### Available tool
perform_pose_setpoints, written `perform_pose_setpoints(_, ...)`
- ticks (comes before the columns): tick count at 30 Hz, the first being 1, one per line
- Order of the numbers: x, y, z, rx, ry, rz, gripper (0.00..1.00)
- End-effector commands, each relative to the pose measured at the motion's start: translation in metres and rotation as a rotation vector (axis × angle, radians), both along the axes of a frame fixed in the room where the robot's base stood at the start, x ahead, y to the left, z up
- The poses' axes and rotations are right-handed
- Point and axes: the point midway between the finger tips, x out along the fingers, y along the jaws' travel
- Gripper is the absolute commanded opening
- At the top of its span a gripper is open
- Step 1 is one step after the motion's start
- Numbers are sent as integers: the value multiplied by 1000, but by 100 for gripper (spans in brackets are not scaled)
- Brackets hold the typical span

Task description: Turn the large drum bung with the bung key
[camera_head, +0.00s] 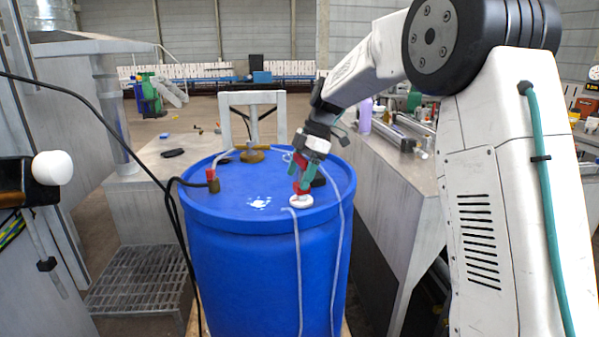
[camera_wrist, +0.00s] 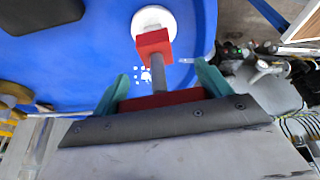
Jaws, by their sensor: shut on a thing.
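The blue drum (camera_head: 235,245) stands upright in front of me. The large bung (camera_head: 301,201) is a white disc on the drum lid near its front right rim. It also shows at the top of the wrist view (camera_wrist: 160,17). My gripper (camera_head: 300,172) is above the bung, its green fingers shut on the red handle of the bung key (camera_wrist: 158,72). The key has a grey shaft and a red block at its far end. This block overlaps the bung in both views. I cannot tell whether it is seated in the bung or just above it.
A brass fitting (camera_head: 252,156) and a red-topped fitting (camera_head: 212,183) with a black hose stand on the lid. Pale tubes cross the lid and hang down the drum's front.

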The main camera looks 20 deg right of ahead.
Motion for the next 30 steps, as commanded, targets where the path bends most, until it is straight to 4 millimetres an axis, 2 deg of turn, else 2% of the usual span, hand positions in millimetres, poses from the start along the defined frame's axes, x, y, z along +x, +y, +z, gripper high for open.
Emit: perform_pose_setpoints(30, 0, 0, -15, 0, 0, 0, 41)
